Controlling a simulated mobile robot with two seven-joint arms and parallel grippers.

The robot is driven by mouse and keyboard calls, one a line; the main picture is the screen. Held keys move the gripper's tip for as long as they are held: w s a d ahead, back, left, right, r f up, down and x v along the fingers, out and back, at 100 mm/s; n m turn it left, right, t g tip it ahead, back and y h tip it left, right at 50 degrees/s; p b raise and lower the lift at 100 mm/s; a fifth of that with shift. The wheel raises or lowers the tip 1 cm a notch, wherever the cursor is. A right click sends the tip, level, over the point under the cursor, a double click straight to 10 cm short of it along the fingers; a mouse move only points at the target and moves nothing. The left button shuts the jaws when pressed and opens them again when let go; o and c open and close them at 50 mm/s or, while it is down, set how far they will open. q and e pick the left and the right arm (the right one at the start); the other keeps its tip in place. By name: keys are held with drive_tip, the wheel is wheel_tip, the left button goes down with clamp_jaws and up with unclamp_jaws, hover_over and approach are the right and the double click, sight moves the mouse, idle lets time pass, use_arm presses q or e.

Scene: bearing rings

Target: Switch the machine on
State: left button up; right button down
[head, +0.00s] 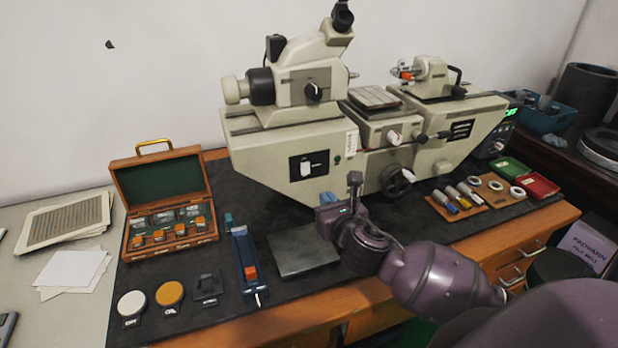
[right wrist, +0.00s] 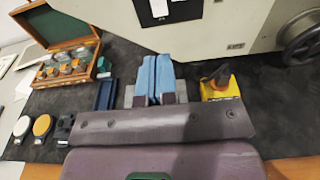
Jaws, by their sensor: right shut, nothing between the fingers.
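The pale grey-green measuring machine (head: 375,140) stands at the back of the bench. A black panel with a white switch (head: 306,168) is on its front left; a small green dot sits right of the panel. The panel's lower part shows at the top of the right wrist view (right wrist: 160,12). My right gripper (head: 327,198) has blue fingers, shut and empty, in front of the machine and below the panel. In the right wrist view the fingers (right wrist: 154,72) point toward the machine, apart from the panel. Whether the switch is on cannot be told. My left gripper is not in view.
An open wooden case (head: 168,205) stands left on the black mat. A handwheel (head: 396,181) is on the machine's front. Rings and small cylinders (head: 468,190) lie right. A box with a green display (head: 508,113) stands far right.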

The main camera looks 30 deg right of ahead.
sight(306, 171)
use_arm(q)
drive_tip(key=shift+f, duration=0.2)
use_arm(e)
drive_tip(key=x, duration=1.1)
drive_tip(key=shift+w+d+f, duration=0.1)
drive_tip(key=shift+w, duration=0.25)
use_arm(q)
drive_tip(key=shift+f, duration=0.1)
use_arm(e)
drive_tip(key=shift+w+f+b, duration=0.1)
drive_tip(key=shift+f+b, duration=0.05)
drive_tip(key=shift+b, duration=0.35)
drive_tip(key=t+b, duration=0.1)
drive_tip(key=b, duration=0.2)
drive_tip(key=shift+w+d+f+t+h, duration=0.2)
drive_tip(key=shift+t+h, duration=0.1)
drive_tip(key=shift+t, duration=0.1)
drive_tip(key=shift+r, duration=0.35)
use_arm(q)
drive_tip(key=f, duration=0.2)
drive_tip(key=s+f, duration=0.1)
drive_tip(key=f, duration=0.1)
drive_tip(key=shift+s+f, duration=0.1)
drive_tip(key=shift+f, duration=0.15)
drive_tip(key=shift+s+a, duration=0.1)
